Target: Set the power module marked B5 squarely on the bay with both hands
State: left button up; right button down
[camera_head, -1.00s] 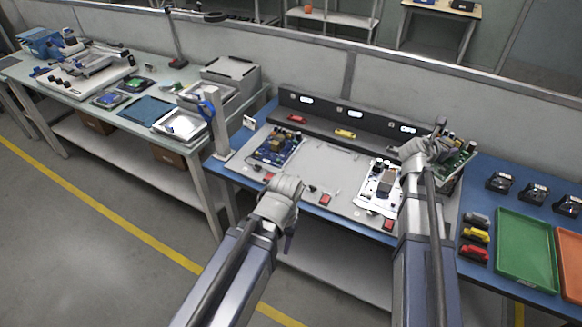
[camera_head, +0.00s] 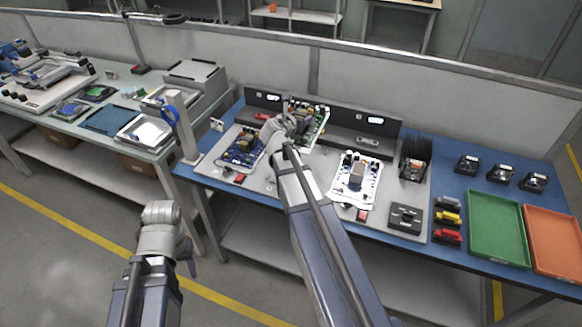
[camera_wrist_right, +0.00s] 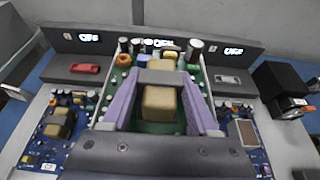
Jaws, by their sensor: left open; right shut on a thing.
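My right gripper (camera_head: 283,127) is shut on a green circuit board (camera_head: 318,122) with tan blocks and capacitors. The same board (camera_wrist_right: 180,126) is between my purple fingers (camera_wrist_right: 160,85) in the right wrist view. It is over the back middle of the grey panel, in front of the middle display; I cannot tell whether it touches the panel. I cannot read a B5 mark on it. The bare panel stretch (camera_head: 319,166) lies between a blue board (camera_head: 242,147) and a white-based board (camera_head: 356,178). My left gripper (camera_head: 160,213) is open and empty, low at the left, off the table.
A dark rail with displays (camera_head: 352,133) runs behind the panel. A black finned module (camera_head: 413,160) and a black block (camera_head: 405,217) are on the panel's right. Green (camera_head: 497,222) and orange (camera_head: 553,240) trays lie further right. A grey post (camera_head: 184,125) stands at the left.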

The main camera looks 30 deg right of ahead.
jog(key=f+b, duration=0.7)
jog(key=f, duration=0.1)
jog(key=f+b, duration=0.4)
jog(key=shift+w+d+f+b, duration=0.2)
jog(key=shift+d+f+b, duration=0.05)
jog(key=shift+f+b, duration=0.1)
notch_tip(320, 180, down, 4)
jog(key=b, duration=0.3)
jog(key=shift+r+b, duration=0.2)
jog(key=shift+b, duration=0.15)
jog(key=shift+f, duration=0.15)
jog(key=shift+c, duration=0.8)
grip_release()
